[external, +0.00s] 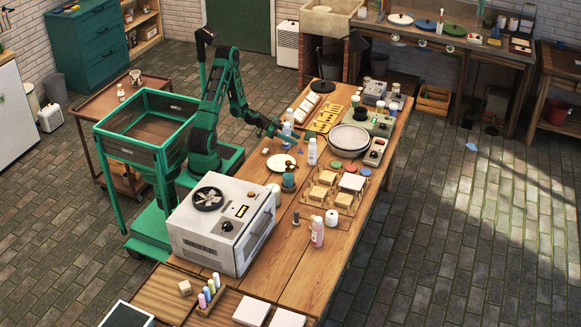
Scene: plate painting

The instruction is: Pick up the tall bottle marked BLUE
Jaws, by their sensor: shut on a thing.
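My arm reaches from the left over the long wooden table. My gripper (285,134) is at the table's left side, shut on a pale bottle (287,130) that looks upright. The fingers are small here and partly hide it. Another white bottle (312,152) stands just to the right and nearer the camera, apart from the gripper. A further small pale bottle (290,115) shows just behind the held one. A pinkish bottle (317,232) stands near the table's right edge. I cannot read the marking on any bottle at this size.
A large grey-white oven-like machine (222,225) fills the near left of the table (300,262).

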